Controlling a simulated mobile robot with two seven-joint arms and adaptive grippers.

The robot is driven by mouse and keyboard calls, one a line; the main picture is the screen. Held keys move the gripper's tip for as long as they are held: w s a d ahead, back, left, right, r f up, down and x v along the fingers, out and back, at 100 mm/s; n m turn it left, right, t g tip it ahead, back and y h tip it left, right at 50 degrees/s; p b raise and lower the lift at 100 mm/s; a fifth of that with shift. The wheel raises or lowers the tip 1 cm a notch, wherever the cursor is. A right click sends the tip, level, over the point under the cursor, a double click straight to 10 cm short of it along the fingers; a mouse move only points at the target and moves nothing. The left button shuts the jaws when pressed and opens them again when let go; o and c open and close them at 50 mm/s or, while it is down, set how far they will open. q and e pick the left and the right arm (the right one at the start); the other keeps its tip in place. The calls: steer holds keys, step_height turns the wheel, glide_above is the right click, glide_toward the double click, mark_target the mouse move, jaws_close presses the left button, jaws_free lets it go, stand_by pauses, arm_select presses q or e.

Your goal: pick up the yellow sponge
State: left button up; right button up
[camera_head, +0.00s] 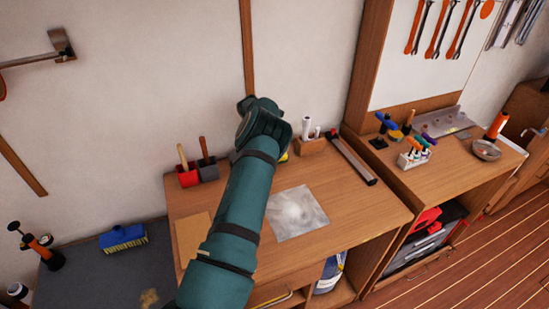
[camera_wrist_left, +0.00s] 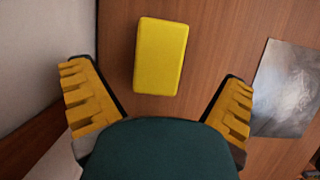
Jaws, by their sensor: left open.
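The yellow sponge (camera_wrist_left: 161,57) lies on the wooden bench top, near the top centre of the left wrist view. It is a plain rounded block. In the head view only a small yellow sliver of it (camera_head: 284,157) shows beside my left arm, which hides the rest. My left gripper (camera_wrist_left: 155,75) is open and empty, its yellow ridged fingers apart to the left and right of the sponge in the left wrist view. In the head view my wrist hides the fingers. My right gripper is not in view.
A grey sheet (camera_head: 297,213) lies on the wooden bench (camera_head: 350,215). Red and grey tool cups (camera_head: 188,176), a wooden holder (camera_head: 311,145) and a long grey-and-red bar (camera_head: 352,160) stand or lie along the back. The wall is close behind. The bench's front right is clear.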

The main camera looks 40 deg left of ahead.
arm_select(q)
steer(key=shift+w+x, duration=0.2)
steer(key=shift+x, duration=2.85)
steer(key=shift+d+r, duration=0.1)
steer(key=shift+d, duration=0.05)
steer(key=c, duration=1.1)
